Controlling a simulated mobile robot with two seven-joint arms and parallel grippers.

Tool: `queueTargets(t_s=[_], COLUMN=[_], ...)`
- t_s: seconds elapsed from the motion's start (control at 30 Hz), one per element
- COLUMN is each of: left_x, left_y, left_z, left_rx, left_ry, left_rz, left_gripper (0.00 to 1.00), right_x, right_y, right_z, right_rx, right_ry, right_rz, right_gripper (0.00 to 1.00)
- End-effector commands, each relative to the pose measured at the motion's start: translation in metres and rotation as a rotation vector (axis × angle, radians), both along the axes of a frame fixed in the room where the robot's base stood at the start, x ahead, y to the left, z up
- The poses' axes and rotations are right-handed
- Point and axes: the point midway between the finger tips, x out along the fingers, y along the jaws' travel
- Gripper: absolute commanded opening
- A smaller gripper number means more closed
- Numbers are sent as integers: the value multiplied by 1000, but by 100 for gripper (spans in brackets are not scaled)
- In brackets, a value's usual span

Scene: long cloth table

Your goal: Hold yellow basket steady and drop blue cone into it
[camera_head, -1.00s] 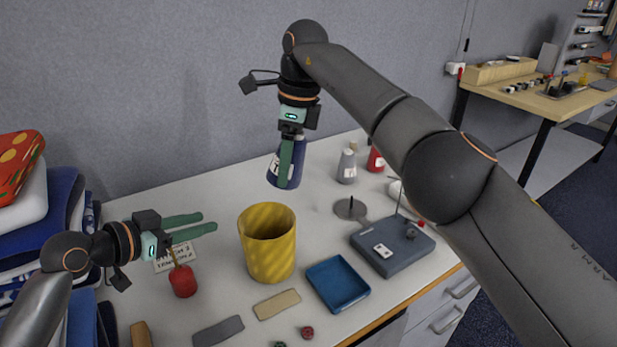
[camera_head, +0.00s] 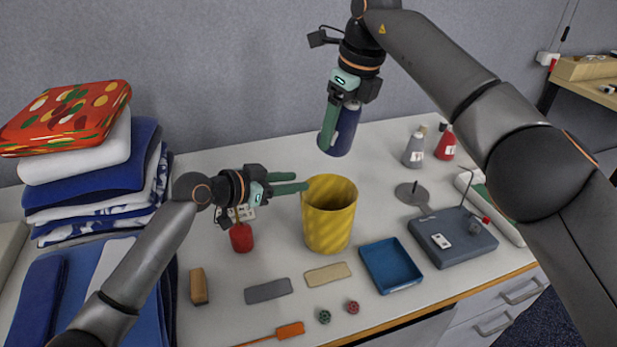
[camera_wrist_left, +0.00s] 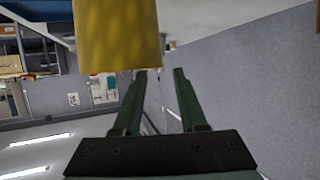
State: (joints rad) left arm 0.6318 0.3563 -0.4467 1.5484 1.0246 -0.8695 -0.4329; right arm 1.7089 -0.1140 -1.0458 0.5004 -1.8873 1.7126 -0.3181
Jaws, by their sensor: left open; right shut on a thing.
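The yellow basket (camera_head: 328,225) stands upright on the table in the head view, its opening facing up. It also shows at the top of the left wrist view (camera_wrist_left: 117,38). My left gripper (camera_head: 302,182) is open at the basket's left rim, its fingertips close to it; I cannot tell if they touch. Its two fingers show apart in the left wrist view (camera_wrist_left: 160,75). My right gripper (camera_head: 328,125) is shut on the blue cone (camera_head: 346,132) and holds it above the table, behind and slightly above the basket. The fingers hide part of the cone.
A blue tray (camera_head: 391,266) and a grey device (camera_head: 455,237) lie right of the basket. A red object (camera_head: 241,238) stands below my left gripper. Flat blocks lie in front. Folded cloths (camera_head: 90,170) are stacked at left. Bottles (camera_head: 414,150) stand at the back right.

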Motion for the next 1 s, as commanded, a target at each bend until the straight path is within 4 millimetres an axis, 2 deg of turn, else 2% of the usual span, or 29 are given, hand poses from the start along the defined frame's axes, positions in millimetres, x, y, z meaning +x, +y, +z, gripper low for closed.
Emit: queueTargets(t_s=[0.1, 0.3, 0.7, 0.77, 1.0], left_x=[13, 26, 30, 30, 30], left_y=[-15, -27, -31, -31, -31], left_z=[-8, -15, -18, -18, -18], left_rx=[1, 1, 3, 3, 2], left_ry=[2, 0, -1, -1, -1], left_rz=[-1, 0, -1, -1, 0], left_gripper=[42, 42, 42, 37, 10], right_x=[0, 0, 0, 0, 0], right_y=[0, 0, 0, 0, 0], right_z=[1, 1, 1, 1, 1], right_rx=[1, 1, 1, 1, 1], right_ry=[-1, -1, -1, -1, -1], right_rz=[1, 1, 1, 1, 1], right_gripper=[4, 4, 4, 4, 4])
